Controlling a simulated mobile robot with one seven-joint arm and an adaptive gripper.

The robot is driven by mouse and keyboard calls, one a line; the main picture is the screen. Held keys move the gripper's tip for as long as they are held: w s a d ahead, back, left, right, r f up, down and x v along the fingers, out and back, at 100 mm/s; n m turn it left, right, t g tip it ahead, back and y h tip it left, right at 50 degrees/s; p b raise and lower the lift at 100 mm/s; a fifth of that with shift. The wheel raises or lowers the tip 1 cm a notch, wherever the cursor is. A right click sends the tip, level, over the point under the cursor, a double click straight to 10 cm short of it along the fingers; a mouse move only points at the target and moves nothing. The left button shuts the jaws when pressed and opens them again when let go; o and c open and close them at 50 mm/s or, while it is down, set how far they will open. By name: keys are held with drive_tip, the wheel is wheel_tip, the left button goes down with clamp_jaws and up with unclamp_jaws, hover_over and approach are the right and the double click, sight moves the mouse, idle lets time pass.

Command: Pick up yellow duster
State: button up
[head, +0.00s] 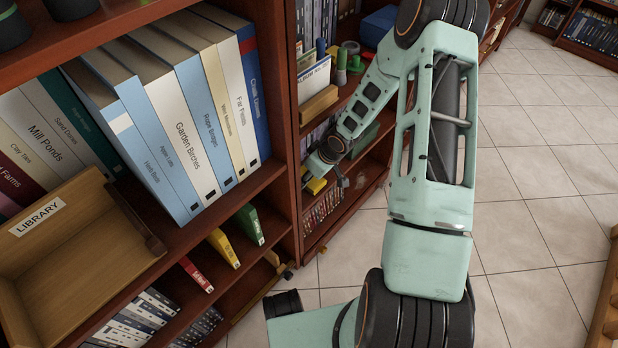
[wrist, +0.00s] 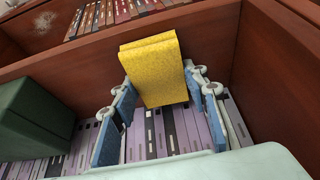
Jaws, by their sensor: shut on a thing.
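The yellow duster (wrist: 152,68) is a folded, upright block of cloth in the middle of the wrist view. My gripper (wrist: 160,92) has its blue-padded fingers on both sides of it and is shut on it. In the head view a small part of the yellow duster (head: 316,186) shows beside my gripper (head: 335,178), inside a lower shelf of the bookcase. The arm hides part of that shelf.
A dark green box (wrist: 35,118) stands left of the gripper. A row of lilac spines (wrist: 150,135) lies below it. A wooden shelf board (wrist: 85,62) and an upright side panel (wrist: 265,50) are close by. Tiled floor (head: 540,150) is open at the right.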

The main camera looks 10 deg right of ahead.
sight(313, 179)
drive_tip(key=shift+d+f, duration=0.1)
drive_tip(key=shift+d, duration=0.1)
drive_tip(key=shift+s+d+r+p, duration=0.1)
drive_tip(key=shift+s+r+p, duration=0.1)
drive_tip(key=shift+r+p, duration=0.2)
wheel_tip(313, 179, up, 7)
drive_tip(key=p, duration=0.4)
drive_tip(key=shift+s+d+f, duration=0.1)
drive_tip(key=shift+s+f, duration=0.05)
drive_tip(key=s+d+p, duration=0.2)
drive_tip(key=s+d, duration=0.9)
drive_tip(key=s, duration=0.4)
drive_tip(key=shift+s+p, duration=0.35)
drive_tip(key=shift+s, duration=0.05)
